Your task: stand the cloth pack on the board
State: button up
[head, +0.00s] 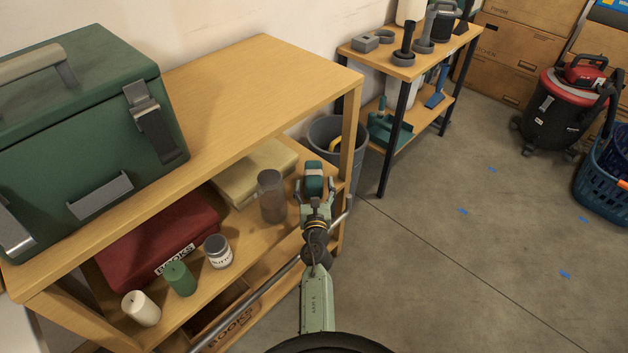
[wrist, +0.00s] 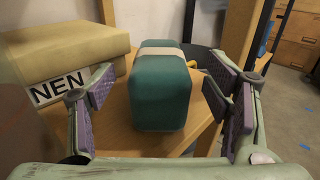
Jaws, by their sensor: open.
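The cloth pack (head: 314,180) is a teal, soft-edged block with a pale band around it. It is at the right end of the shelf board (head: 245,237), under the table top. In the wrist view the pack (wrist: 160,95) is straight ahead, its band towards the far end. My gripper (head: 315,198) is open, with a finger on each side of the pack's near part. The wrist view shows a gap between the pack and each purple finger pad. The pack's underside is hidden.
A tan box (head: 250,172) and a dark translucent jar (head: 271,197) are left of the pack. A wooden post (head: 350,135) rises close on the right, with a grey bin (head: 335,135) behind. Open floor lies right.

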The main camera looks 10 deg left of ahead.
jog(key=shift+s+d, duration=0.15)
jog(key=shift+s, duration=0.8)
jog(key=s+d+b, duration=0.2)
jog(key=s+d, duration=0.3)
jog(key=d, duration=0.3)
jog(key=shift+s, duration=0.4)
jog(key=shift+s, duration=0.1)
